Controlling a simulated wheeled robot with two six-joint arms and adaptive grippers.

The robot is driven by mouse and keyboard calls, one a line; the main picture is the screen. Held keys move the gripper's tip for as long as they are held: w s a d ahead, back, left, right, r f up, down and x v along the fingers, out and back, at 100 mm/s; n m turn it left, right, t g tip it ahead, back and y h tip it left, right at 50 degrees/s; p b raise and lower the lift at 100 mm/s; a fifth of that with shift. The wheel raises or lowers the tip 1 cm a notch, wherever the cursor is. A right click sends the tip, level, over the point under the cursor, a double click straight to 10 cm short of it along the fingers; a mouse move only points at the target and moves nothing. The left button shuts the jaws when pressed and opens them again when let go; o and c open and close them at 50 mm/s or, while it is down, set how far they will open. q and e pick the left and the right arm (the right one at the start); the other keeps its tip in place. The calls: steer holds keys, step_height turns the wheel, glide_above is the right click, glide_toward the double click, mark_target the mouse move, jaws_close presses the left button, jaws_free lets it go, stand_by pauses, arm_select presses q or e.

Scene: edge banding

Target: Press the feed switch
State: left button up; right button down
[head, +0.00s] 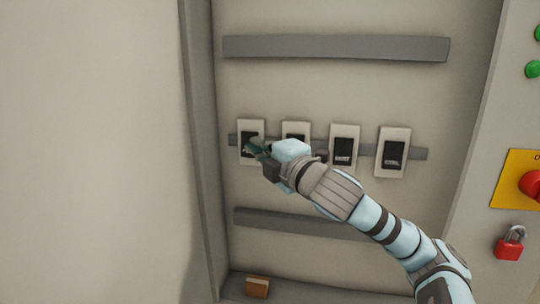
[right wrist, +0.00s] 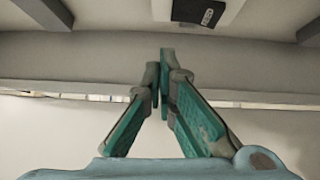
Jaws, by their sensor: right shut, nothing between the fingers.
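Several white switches with black rockers sit in a row on a grey rail inside the cabinet: the far-left switch (head: 243,130), the second switch (head: 295,127), the third switch (head: 344,150) and the far-right switch (head: 394,152). No readable label tells which is the feed switch. My right gripper (head: 255,148) is shut and empty, its fingertips over the far-left switch's lower part; contact cannot be told. My arm partly hides the second switch. The right wrist view shows the closed teal fingers (right wrist: 164,65) below a switch (right wrist: 198,12). My left gripper is out of view.
Grey bars run above (head: 335,48) and below (head: 290,222) the switch row. The cabinet's left edge (head: 200,150) stands close to my gripper. At right are green buttons (head: 533,69), a red knob (head: 533,185) and a red padlock (head: 509,247). A small brown block (head: 257,287) lies at the bottom.

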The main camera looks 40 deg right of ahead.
arm_select(q)
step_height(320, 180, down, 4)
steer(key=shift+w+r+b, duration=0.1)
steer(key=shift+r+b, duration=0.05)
steer(key=shift+b, duration=1.1)
arm_select(e)
steer(key=s, duration=0.1)
steer(key=s+a, duration=0.1)
steer(key=s, duration=0.1)
steer(key=shift+s, duration=0.2)
steer(key=shift+d, duration=0.15)
